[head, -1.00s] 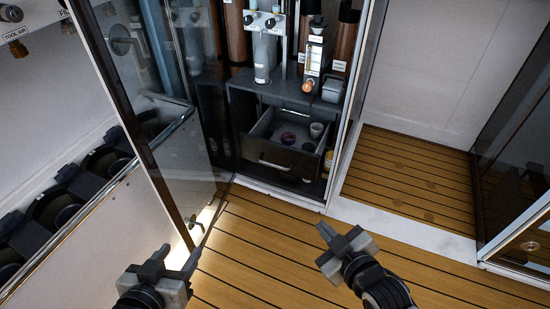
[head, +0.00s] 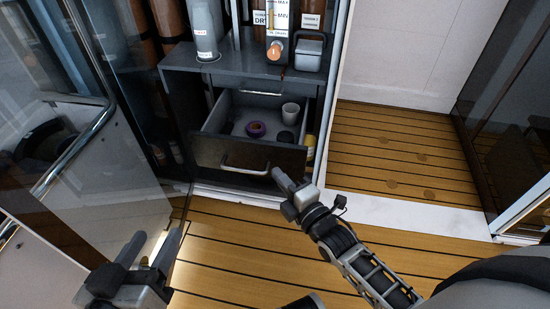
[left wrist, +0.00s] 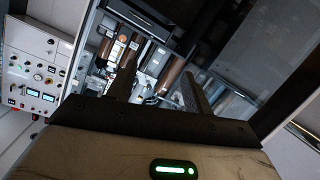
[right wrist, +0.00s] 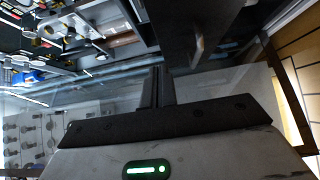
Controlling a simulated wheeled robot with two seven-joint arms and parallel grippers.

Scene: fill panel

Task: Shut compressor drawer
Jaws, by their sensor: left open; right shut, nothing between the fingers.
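The compressor drawer (head: 235,155) is pulled out below the grey shelf of the cabinet. Its dark front has a pale bar handle (head: 246,166). Inside it are a purple ring (head: 256,129), a white cup (head: 290,113) and dark round items. My right gripper (head: 284,184) is shut and empty, close to the right end of the drawer front; I cannot tell whether it touches. In the right wrist view its fingers (right wrist: 162,88) are together. My left gripper (head: 150,252) is open and empty at lower left, away from the drawer.
A glass door (head: 105,130) stands open at the left, beside my left gripper. The cabinet's right frame (head: 326,95) rises beside the drawer. Bottles and a gauge unit (head: 277,30) stand above it. The wooden floor (head: 240,250) in front is clear.

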